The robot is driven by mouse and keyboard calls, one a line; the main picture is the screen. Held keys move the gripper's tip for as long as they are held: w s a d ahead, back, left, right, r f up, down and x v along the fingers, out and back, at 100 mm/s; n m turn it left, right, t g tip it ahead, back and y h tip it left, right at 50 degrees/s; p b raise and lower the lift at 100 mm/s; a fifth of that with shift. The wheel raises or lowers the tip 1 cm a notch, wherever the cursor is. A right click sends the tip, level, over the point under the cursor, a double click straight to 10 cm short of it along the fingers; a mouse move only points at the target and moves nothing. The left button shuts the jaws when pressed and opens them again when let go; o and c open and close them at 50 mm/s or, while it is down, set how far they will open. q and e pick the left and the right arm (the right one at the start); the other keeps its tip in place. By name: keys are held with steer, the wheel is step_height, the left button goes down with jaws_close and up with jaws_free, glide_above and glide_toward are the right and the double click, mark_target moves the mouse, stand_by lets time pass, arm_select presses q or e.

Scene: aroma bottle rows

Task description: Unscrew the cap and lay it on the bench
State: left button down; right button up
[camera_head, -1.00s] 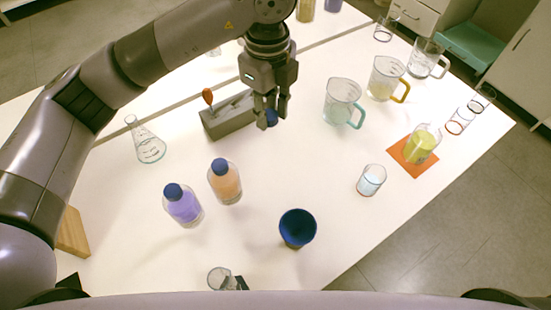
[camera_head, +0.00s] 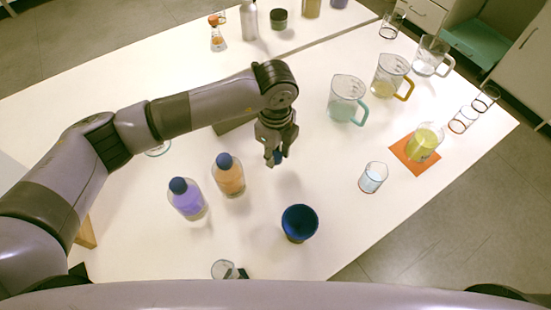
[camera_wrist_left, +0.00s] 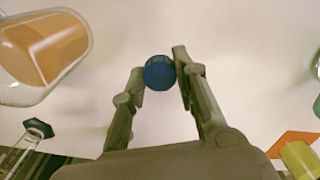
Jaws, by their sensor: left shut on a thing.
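My left gripper (camera_head: 274,158) is shut on a small blue cap (camera_wrist_left: 159,73). The cap sits between the two fingertips in the left wrist view, with no bottle visible under it. In the head view the cap (camera_head: 278,157) is partly hidden by the fingers, and the gripper is over the white bench (camera_head: 330,230). A bottle of orange liquid (camera_head: 231,182) and a bottle of purple liquid (camera_head: 188,204) stand to the left, each with a blue cap on. The orange one also shows in the left wrist view (camera_wrist_left: 45,45). My right gripper is not in view.
A blue cup (camera_head: 299,222) stands nearer me. A small beaker (camera_head: 373,178), a teal-handled jug (camera_head: 345,98) and a yellow beaker on an orange mat (camera_head: 401,160) stand to the right. A grey block (camera_head: 232,124) is partly behind my arm. Bare bench surrounds the gripper.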

mark_target(275, 168)
arm_select(q)
steer(key=shift+f, duration=1.9)
steer(key=shift+f, duration=0.1)
steer(key=c, duration=1.3)
jaws_free()
step_height(275, 168, up, 12)
steer(key=shift+r+b, duration=0.2)
steer(key=shift+b, duration=0.35)
steer(key=shift+s, duration=0.1)
